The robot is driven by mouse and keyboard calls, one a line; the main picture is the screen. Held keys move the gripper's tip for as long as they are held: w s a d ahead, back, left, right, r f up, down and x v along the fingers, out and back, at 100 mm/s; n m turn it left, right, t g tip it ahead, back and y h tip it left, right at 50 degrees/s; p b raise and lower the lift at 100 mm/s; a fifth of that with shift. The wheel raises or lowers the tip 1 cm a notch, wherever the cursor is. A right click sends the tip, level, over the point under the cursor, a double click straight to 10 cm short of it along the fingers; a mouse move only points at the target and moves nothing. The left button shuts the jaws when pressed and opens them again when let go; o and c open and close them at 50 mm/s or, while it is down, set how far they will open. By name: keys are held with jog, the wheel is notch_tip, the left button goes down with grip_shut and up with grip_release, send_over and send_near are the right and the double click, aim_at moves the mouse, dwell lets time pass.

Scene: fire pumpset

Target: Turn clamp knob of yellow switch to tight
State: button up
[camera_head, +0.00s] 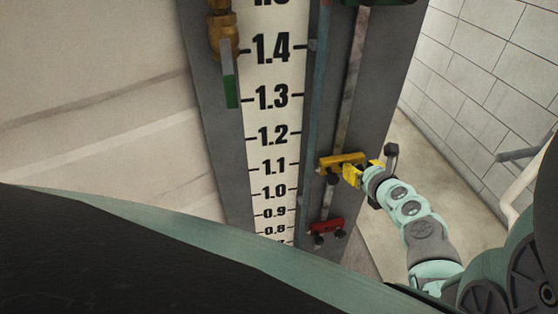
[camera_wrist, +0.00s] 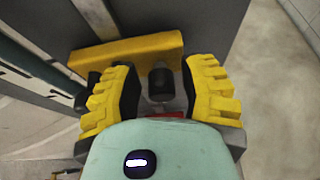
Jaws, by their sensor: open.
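The yellow switch (camera_head: 340,161) sits on the vertical rail beside the scale, near the 1.1 mark. In the wrist view it shows as a yellow bar (camera_wrist: 128,55) across the upper middle. A dark clamp knob (camera_wrist: 161,84) stands out below the bar's right part. My gripper (camera_wrist: 160,88) has yellow ridged fingers with dark pads. It is open, with one finger on each side of the knob and visible gaps to it. In the head view my gripper (camera_head: 353,174) is at the right part of the yellow switch, and the fingertips are hard to make out.
A red switch (camera_head: 326,227) with dark knobs is lower on the same rail. The scale board (camera_head: 276,118) stands left of the rail, with a brass valve (camera_head: 222,32) at upper left. A tiled wall (camera_head: 487,95) and a white pipe (camera_head: 528,178) are at right.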

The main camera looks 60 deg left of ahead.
jog(key=shift+o, duration=0.2)
jog(key=shift+s+a, duration=0.1)
grip_shut()
